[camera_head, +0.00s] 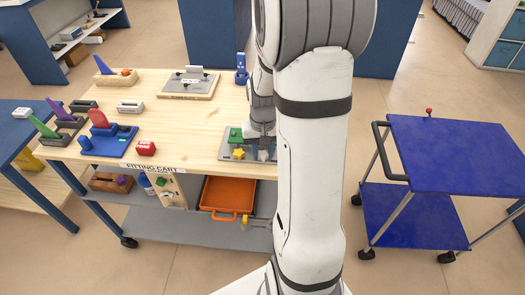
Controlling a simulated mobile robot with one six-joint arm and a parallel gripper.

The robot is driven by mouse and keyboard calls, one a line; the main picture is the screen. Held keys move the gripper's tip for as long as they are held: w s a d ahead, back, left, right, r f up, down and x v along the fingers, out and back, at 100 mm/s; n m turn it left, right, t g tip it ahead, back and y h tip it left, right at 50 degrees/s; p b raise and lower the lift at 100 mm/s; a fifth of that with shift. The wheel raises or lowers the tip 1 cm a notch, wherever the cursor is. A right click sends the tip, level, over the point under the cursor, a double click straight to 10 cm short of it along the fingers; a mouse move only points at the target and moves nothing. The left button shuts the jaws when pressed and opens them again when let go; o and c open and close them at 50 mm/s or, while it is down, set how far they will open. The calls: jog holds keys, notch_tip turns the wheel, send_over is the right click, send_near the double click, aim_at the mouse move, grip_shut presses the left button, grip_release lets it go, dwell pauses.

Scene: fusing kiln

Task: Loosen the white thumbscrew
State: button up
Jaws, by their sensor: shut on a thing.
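A grey plate (228,155) lies on the wooden top of the fitting cart, near its front edge. A green knob or block (235,135) and a yellow knob (238,154) stand on its left part. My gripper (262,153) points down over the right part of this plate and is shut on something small. That thing fits the white thumbscrew by its place, but the fingers and my arm hide nearly all of it, so its colour and turn cannot be read. My arm also covers the plate's right end.
A blue fixture (240,75) and a second grey plate (188,84) stand farther back. An orange bin (228,196) sits below. A blue trolley (450,150) stands right.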

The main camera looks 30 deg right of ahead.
aim_at(263, 154)
jog(key=shift+n, duration=0.6)
jog(key=o, duration=1)
notch_tip(263, 154, up, 8)
jog(key=shift+f, duration=0.1)
dwell(0.3)
